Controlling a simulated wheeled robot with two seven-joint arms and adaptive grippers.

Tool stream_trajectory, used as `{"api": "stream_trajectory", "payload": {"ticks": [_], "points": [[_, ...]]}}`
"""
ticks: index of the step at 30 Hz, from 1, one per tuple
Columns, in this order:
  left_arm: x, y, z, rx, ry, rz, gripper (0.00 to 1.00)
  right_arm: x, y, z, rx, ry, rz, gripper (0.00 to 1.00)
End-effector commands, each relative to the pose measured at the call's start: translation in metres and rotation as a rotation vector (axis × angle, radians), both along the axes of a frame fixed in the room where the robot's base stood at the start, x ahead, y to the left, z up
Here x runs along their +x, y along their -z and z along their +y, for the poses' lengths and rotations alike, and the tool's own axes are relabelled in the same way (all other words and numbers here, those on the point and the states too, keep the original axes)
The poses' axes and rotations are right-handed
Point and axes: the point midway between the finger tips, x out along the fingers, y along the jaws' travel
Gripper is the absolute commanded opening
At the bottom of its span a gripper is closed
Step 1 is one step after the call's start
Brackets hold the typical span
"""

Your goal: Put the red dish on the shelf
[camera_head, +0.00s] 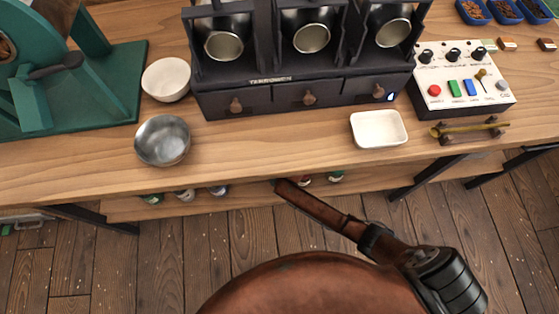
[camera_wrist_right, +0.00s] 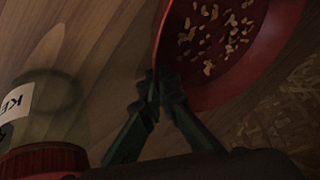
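The red dish (camera_wrist_right: 218,91) shows in the right wrist view at the upper right, with several pale bits inside it. My right gripper (camera_wrist_right: 157,88) is shut on the dish's near rim. In the head view my right arm reaches in under the table's front edge, so that gripper and the red dish are hidden there. The wooden shelf (camera_head: 235,209) runs below the tabletop, and most of it is hidden by the table. I cannot tell whether the dish touches the wood beneath it. My left gripper is in neither view.
A jar with a red lid (camera_wrist_right: 42,160) stands left of my right gripper. Several small jars (camera_head: 184,195) are on the shelf. The tabletop holds a metal bowl (camera_head: 162,141), a white bowl (camera_head: 166,79), a white dish (camera_head: 379,129), a dark roaster (camera_head: 285,96) and a control box (camera_head: 470,98).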

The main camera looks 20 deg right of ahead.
Motion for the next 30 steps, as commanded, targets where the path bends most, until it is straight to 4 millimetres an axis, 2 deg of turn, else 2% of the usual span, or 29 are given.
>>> {"api": "stream_trajectory", "payload": {"ticks": [10,19,30], "points": [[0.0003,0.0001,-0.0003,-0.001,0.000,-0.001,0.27,0.0007,0.0018,0.0009,0.001,-0.001,-0.003,0.00],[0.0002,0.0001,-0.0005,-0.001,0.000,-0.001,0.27,0.0000,0.0024,0.0001,0.000,0.000,0.000,0.21],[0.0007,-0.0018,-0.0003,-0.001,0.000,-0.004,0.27,-0.0002,-0.0025,-0.0004,0.000,0.000,-0.001,0.22]]}}
